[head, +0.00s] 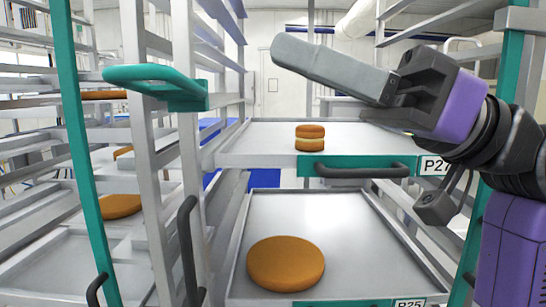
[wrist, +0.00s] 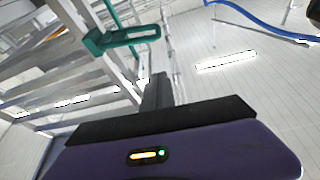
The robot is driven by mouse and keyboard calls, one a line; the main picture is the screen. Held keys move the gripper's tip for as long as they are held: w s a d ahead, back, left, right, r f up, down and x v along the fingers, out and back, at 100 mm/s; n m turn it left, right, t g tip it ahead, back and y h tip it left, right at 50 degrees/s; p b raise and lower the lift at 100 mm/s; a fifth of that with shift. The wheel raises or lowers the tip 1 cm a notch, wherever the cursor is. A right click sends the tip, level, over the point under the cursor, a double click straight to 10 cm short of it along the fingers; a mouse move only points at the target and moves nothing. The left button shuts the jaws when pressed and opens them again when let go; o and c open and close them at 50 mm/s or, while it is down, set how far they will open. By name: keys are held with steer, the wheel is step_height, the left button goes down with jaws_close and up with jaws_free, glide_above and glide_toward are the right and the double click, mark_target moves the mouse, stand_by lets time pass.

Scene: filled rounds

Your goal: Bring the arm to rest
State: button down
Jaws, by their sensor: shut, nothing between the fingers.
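My gripper (head: 281,54) is at the upper right in the head view, raised above the trays and pointing left. Its grey fingers lie together with nothing between them. In the wrist view the dark finger (wrist: 156,92) shows above the purple gripper body, with the teal rack handle and ceiling beyond. My arm reaches in from the right edge of the head view. The gripper appears apart from the trays and the rounds.
A tray labelled P27 (head: 262,135) carries two stacked rounds (head: 310,137). The lower tray P25 (head: 335,225) holds one round (head: 286,263). A teal handle (head: 155,75) and rack posts stand left. Another rack at left holds a round (head: 120,206).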

steer(key=w+d+f+m+t+h, duration=0.25)
steer(key=w+f+m+t, duration=0.35)
steer(key=f, duration=0.4)
steer(key=w+d+f+m+t+h, duration=0.2)
steer(key=w+f+m+t+h, duration=0.15)
steer(key=f+m+t, duration=0.5)
steer(key=s+d+f+m+t+h, duration=0.1)
steer(key=d+f+m+h, duration=0.15)
steer(key=f, duration=0.55)
steer(key=s+d+f+m+h, duration=0.15)
steer(key=f+h, duration=0.25)
steer(key=f, duration=0.4)
steer(key=s+d+f+m+t+h, duration=0.15)
steer(key=f+h, duration=0.25)
steer(key=f, duration=0.4)
steer(key=s+d+f+g+h, duration=0.25)
steer(key=s+f, duration=0.35)
steer(key=s, duration=0.4)
steer(key=s+d+f+g+h, duration=0.1)
steer(key=s+d+f+h, duration=0.25)
steer(key=s+f, duration=0.5)
steer(key=s+r+n, duration=0.3)
steer(key=s+n, duration=0.1)
steer(key=s, duration=1.1)
step_height(320, 180, up, 9)
steer(key=p, duration=0.8)
steer(key=shift+w+d+f+g, duration=0.2)
steer(key=shift+w+d+g, duration=0.05)
steer(key=shift+w+g, duration=0.1)
